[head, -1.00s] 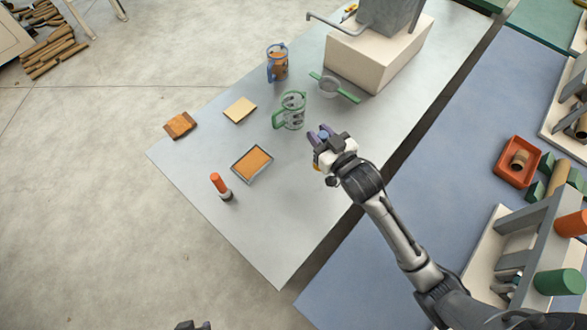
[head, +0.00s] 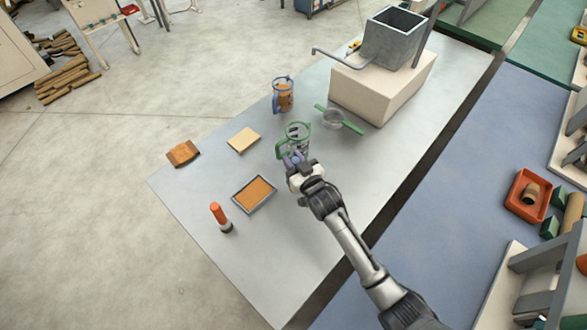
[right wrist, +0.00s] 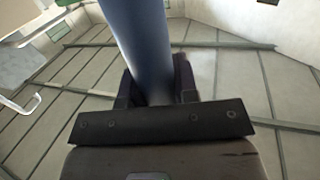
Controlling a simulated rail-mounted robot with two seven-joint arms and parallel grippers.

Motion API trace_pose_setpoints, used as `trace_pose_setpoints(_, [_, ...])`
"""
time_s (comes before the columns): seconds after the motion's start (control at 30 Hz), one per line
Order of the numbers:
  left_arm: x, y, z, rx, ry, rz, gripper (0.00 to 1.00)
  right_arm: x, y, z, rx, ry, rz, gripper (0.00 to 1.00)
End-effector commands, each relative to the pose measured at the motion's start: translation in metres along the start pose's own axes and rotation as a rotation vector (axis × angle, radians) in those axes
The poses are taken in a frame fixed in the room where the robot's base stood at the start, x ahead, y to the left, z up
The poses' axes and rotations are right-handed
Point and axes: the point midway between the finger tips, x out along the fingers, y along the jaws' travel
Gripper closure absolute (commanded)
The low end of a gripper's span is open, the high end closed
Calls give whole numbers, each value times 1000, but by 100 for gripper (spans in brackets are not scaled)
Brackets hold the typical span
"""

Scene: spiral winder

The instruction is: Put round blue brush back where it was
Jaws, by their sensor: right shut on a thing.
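My right gripper (head: 292,162) is shut on a blue round-handled thing, which I take to be the blue brush. In the right wrist view its thick blue handle (right wrist: 140,40) stands up between the fingers. In the head view only a small blue-violet bit shows at the fingertips, and the brush's far end is hidden. The gripper is over the grey table (head: 300,250), just in front of a green-handled clear jug (head: 298,138). I cannot tell whether they touch. My left gripper is not in view.
A blue-handled jug (head: 283,95) and a green-handled strainer (head: 334,119) stand behind. The table's front part is clear.

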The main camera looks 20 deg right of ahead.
Motion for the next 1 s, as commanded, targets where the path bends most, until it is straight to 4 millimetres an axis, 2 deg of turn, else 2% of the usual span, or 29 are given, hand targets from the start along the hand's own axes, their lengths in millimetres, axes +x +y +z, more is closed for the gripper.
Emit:
trace_pose_setpoints(0.37, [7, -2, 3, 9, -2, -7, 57, 2, 0, 38, 1, -1, 0, 100])
trace_pose_setpoints(0.8, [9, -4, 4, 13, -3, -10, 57, 2, 0, 44, 1, 1, 0, 100])
trace_pose_setpoints(0.83, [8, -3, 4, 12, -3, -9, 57, 2, 0, 43, 1, 1, 0, 70])
trace_pose_setpoints(1.0, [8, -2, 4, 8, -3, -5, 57, 2, 0, 42, 1, 0, 0, 53])
